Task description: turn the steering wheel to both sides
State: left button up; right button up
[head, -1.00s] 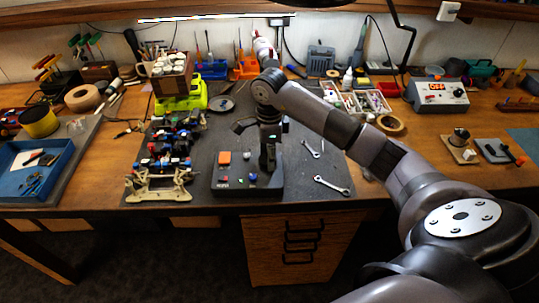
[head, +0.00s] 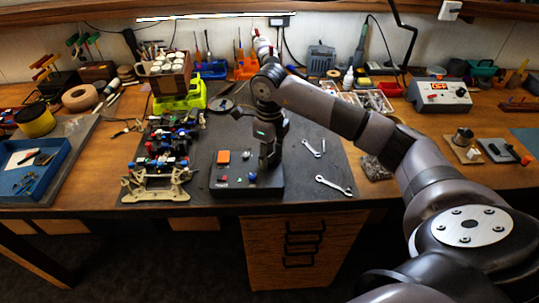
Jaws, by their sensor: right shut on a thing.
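A dark control box (head: 262,186) with an orange button (head: 223,156) and small coloured knobs sits near the table's front edge. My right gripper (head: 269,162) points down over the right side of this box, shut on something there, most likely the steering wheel. The gripper hides the wheel, so its turn angle cannot be read. The racecar chassis (head: 168,152), with a pale front part (head: 157,187) and blue and red parts, stands on the mat left of the box, apart from the gripper. My left gripper is not in view.
Two wrenches (head: 334,186) lie on the grey mat right of the box. A lime-green car body (head: 180,105) stands behind the chassis under a box of bottles (head: 165,77). A blue tray (head: 32,168) is at left, a power supply (head: 438,96) at right.

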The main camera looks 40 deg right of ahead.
aim_at(269, 158)
dwell(0.5)
jog(key=o, duration=1.1)
jog(key=shift+o, duration=0.2)
notch_tip(269, 158, up, 12)
